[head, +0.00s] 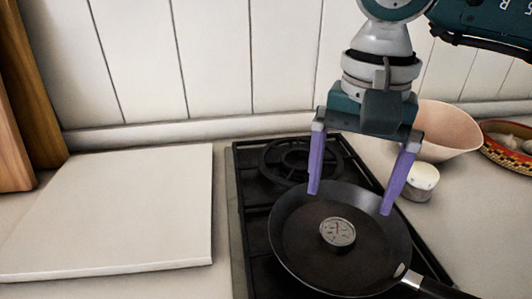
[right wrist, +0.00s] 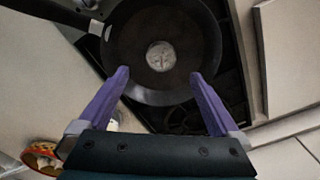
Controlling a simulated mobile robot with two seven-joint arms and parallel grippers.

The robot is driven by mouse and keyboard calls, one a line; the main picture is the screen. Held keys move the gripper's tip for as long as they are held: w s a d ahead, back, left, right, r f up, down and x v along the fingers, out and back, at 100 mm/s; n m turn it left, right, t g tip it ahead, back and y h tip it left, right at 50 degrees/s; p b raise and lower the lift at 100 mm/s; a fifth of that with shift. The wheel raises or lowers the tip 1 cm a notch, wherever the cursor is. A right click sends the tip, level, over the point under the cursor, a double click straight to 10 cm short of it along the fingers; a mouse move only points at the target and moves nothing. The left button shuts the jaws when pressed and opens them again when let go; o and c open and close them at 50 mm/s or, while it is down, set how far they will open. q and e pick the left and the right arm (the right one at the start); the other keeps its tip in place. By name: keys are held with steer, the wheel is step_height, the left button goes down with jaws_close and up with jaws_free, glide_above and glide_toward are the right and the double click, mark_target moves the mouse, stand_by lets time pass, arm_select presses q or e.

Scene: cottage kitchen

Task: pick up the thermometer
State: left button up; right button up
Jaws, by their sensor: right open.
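The thermometer (head: 338,232) is a small round dial with a metal rim and a pale face with red marks. It lies in the black frying pan (head: 292,255) on the stove. My right gripper (head: 349,200) is open and empty, its two purple fingers pointing down over the far part of the pan. In the right wrist view the thermometer (right wrist: 160,56) shows beyond the gap between the open fingertips (right wrist: 160,75), apart from both. My left gripper is in neither view.
The pan's handle (head: 436,288) points to the lower right. A white board (head: 120,210) lies left of the black stove (head: 250,190). A pinkish bowl (head: 446,130), a small white-topped jar (head: 422,180) and a patterned bowl (head: 508,150) stand at the right. A panelled wall is behind.

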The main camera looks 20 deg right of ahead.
mark_target(338, 231)
arm_select(q)
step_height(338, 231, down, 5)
steer(key=b, duration=0.4)
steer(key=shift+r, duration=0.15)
arm_select(e)
step_height(338, 231, down, 8)
steer(key=shift+a+r, duration=0.1)
steer(key=shift+r, duration=0.15)
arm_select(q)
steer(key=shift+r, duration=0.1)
arm_select(e)
steer(key=shift+r, duration=0.1)
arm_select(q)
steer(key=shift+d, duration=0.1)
arm_select(e)
steer(key=shift+c, duration=0.7)
steer(key=shift+r, duration=0.1)
jaws_close()
